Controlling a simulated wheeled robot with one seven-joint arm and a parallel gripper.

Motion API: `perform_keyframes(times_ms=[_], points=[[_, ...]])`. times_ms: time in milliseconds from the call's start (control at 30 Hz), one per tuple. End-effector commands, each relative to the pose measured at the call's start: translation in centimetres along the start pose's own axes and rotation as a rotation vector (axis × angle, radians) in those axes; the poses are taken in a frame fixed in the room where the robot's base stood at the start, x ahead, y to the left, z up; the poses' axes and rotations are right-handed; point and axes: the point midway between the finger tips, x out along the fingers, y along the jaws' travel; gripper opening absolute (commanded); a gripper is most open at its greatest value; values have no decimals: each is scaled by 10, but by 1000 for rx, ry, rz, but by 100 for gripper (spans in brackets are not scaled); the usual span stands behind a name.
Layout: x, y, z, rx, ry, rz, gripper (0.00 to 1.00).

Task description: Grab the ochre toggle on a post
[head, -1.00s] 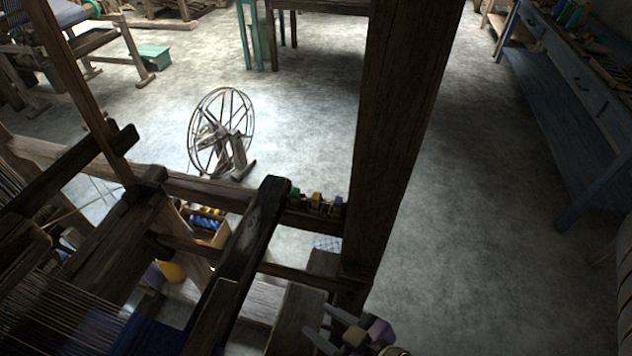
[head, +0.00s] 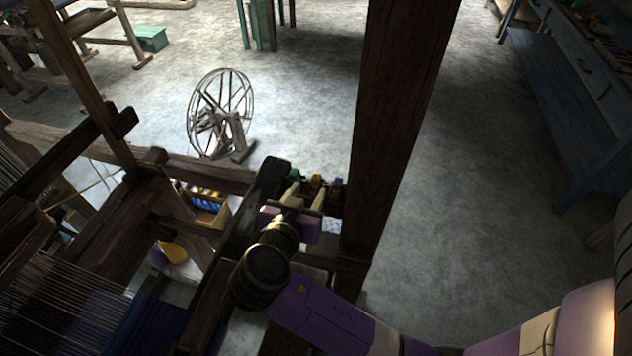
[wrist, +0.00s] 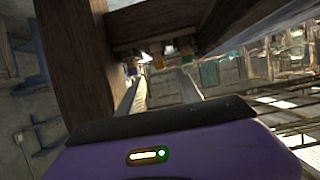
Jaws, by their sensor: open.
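The ochre toggle (head: 316,181) is small and sits in a short row on the dark wooden rail, left of the thick upright post. A purple toggle (head: 338,184) is to its right and a green toggle (head: 295,173) to its left. My gripper (head: 305,192) is open and empty, its two pale fingers pointing at the row from the near side. In the wrist view the ochre toggle (wrist: 158,62) shows ahead, between and beyond the fingertips (wrist: 158,77), with a gap left. The purple toggle (wrist: 132,70) and green toggle (wrist: 186,51) flank it. My fingers partly hide the row in the head view.
The thick post (head: 395,130) rises close to the right of my gripper. A dark loom beam (head: 252,205) runs close on the left. Stretched threads (head: 50,290) lie at lower left. A spinning wheel (head: 222,115) stands beyond on the open floor.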

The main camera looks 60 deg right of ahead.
Motion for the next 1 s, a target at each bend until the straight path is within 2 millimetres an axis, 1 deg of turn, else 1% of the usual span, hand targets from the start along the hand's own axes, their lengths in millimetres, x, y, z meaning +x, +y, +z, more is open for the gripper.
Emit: perform_keyframes(times_ms=[333,500,600,700,900,933,1000], points=[[34,1,-2,-2,-1,4,42],[60,0,-2,-2,-2,3,42],[70,-1,-1,-2,-1,2,42],[75,-1,-1,-1,-1,1,42],[76,-1,0,-1,-1,-1,42],[76,-1,0,-1,-1,-1,38],[76,-1,0,-1,-1,-1,24]])
